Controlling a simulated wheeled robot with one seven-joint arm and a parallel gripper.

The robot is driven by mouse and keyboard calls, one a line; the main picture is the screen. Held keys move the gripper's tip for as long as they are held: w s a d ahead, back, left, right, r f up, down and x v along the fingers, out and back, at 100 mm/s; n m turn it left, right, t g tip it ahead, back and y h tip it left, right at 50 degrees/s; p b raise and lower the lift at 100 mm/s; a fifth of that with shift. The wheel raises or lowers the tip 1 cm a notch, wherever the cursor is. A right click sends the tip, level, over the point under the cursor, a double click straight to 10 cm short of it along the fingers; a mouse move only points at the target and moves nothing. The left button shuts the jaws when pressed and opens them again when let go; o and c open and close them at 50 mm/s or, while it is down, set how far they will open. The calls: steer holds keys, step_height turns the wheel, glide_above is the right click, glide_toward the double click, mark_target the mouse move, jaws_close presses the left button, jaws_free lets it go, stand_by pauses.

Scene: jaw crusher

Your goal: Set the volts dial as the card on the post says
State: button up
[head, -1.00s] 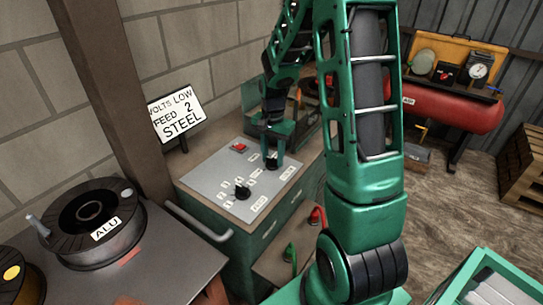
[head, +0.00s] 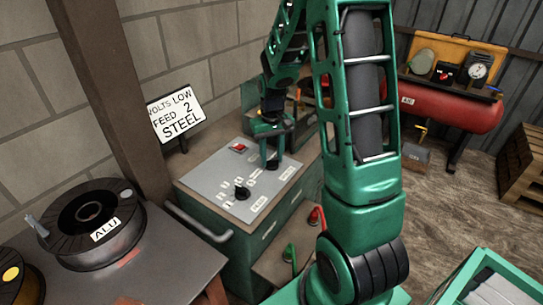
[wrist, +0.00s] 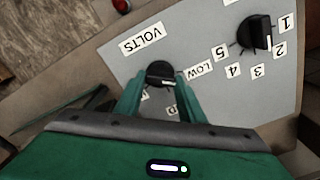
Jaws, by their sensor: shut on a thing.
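The card (head: 177,114) on the post reads VOLTS LOW, FEED 2, STEEL. The grey panel (head: 222,175) of the green machine carries two black dials. My gripper (head: 271,160) points down onto the volts dial; in the wrist view my gripper (wrist: 158,88) is shut on the black volts dial (wrist: 158,70), one finger on each side. The VOLTS label (wrist: 143,38) and LOW label (wrist: 199,70) show beside it; other labels are partly hidden by the fingers. A white mark shows on the dial's near side; its exact setting is unclear. The feed dial (wrist: 254,32) has numbers 1 to 5.
A red button (head: 239,147) sits on the panel's back left. A red compressor tank (head: 450,104) and a wooden pallet stack (head: 521,165) are at right.

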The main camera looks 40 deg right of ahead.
steer(key=shift+w+a+r+n, duration=0.1)
steer(key=shift+w+n, duration=0.05)
steer(key=shift+n, duration=0.55)
steer(key=shift+w+n, duration=0.1)
steer(key=shift+n, duration=0.6)
steer(key=o, duration=1.1)
steer(key=shift+c, duration=0.2)
steer(key=shift+s, duration=0.15)
step_height(320, 180, up, 11)
steer(key=shift+f, duration=0.2)
